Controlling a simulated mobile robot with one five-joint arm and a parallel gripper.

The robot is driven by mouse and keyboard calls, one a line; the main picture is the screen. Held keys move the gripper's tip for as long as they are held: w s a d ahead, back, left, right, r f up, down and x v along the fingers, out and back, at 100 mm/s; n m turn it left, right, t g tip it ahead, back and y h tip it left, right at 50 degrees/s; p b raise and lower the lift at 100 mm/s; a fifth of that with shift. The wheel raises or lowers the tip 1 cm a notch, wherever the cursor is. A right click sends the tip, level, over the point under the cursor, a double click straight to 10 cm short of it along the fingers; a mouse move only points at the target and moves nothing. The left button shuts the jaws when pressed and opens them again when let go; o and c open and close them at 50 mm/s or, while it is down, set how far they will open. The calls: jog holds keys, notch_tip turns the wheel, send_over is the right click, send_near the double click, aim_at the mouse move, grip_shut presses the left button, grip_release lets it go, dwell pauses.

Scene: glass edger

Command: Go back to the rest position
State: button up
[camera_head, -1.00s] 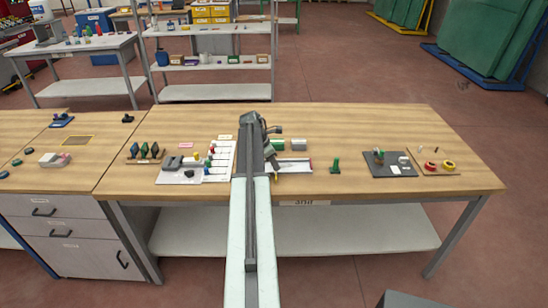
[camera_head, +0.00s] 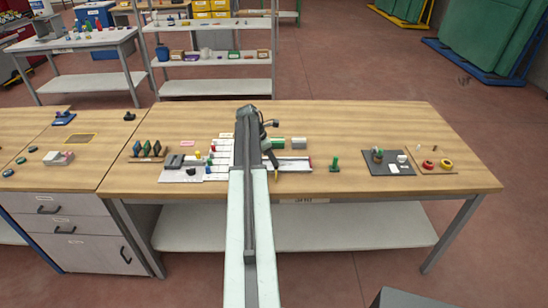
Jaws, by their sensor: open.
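My gripper (camera_head: 274,169) is at the end of my grey arm, over the middle of the wooden workbench (camera_head: 330,120). It is small in the picture and open, and I see nothing held in it.
A green object (camera_head: 334,164) stands right of my gripper. A dark mat (camera_head: 388,168) with small items lies further right, beside yellow and red tape rolls (camera_head: 446,163). Green and grey blocks (camera_head: 298,143) lie behind. The bench's back right is clear.

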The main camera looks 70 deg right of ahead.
jog(key=p+v, duration=0.2)
jog(key=v, duration=0.2)
jog(key=shift+r, duration=0.1)
